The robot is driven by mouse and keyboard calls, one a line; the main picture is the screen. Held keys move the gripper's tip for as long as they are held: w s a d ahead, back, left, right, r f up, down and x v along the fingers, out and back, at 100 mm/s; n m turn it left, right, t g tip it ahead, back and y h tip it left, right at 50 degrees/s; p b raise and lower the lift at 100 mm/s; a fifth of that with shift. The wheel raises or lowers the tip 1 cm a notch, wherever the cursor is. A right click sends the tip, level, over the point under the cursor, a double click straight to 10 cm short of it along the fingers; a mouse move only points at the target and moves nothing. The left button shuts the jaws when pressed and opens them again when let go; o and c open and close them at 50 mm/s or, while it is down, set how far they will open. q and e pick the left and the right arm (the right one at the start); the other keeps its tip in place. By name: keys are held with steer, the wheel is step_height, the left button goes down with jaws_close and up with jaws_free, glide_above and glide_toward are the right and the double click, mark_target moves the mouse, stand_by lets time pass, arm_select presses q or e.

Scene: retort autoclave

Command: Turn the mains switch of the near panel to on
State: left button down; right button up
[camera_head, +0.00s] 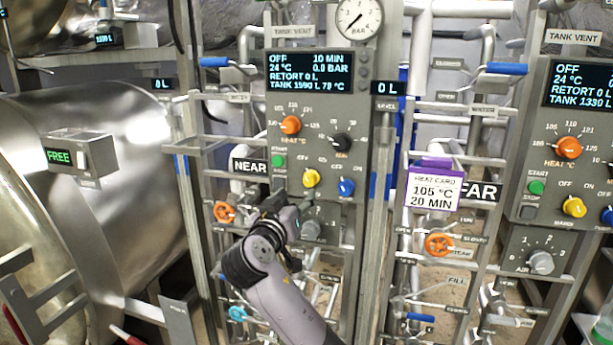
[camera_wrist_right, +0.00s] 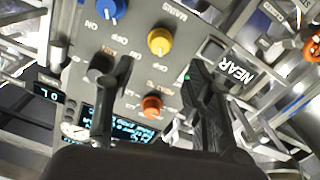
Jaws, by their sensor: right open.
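The near panel (camera_head: 255,88) is a grey box with a dark display that reads OFF at its top left. Its yellow mains knob (camera_head: 311,178) sits low on the panel, with OFF and ON lettering above it. I cannot tell its exact pointer angle. In the right wrist view the yellow knob (camera_wrist_right: 160,41) lies beyond the gap between my fingers, beside the word MAINS. My right gripper (camera_head: 279,203) is open and empty, below and left of the knob; its fingers (camera_wrist_right: 163,70) also show in the wrist view, apart from the knob. My left gripper is not in view.
Beside the yellow knob are a blue knob (camera_head: 346,187), a green start button (camera_head: 278,161) and an orange heat knob (camera_head: 291,125). A purple-edged heat card (camera_head: 434,188) hangs right of the panel. A similar far panel (camera_head: 540,120) stands at the right. Pipes and valves crowd the space around.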

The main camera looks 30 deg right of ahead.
mark_target(308, 182)
steer(key=p+x, duration=0.3)
steer(key=x, duration=0.6)
steer(key=shift+w+d, duration=0.1)
steer(key=shift+w, duration=0.05)
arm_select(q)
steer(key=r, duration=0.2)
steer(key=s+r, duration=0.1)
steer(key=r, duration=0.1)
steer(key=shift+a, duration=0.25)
arm_select(e)
steer(key=shift+w+d, duration=0.25)
steer(key=shift+d, duration=0.05)
jaws_close()
steer(key=shift+f+b, duration=0.2)
steer(key=shift+b, duration=0.3)
steer(key=m+b, duration=0.8)
steer(key=b, duration=0.7)
steer(key=shift+f+m+b, duration=0.15)
steer(key=shift+m+b, duration=0.2)
steer(key=shift+m, duration=0.05)
arm_select(q)
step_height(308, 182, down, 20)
steer(key=b, duration=0.2)
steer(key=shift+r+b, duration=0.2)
steer(key=shift+b, duration=0.1)
arm_select(e)
steer(key=shift+r+m, duration=0.25)
steer(key=shift+m, duration=1.35)
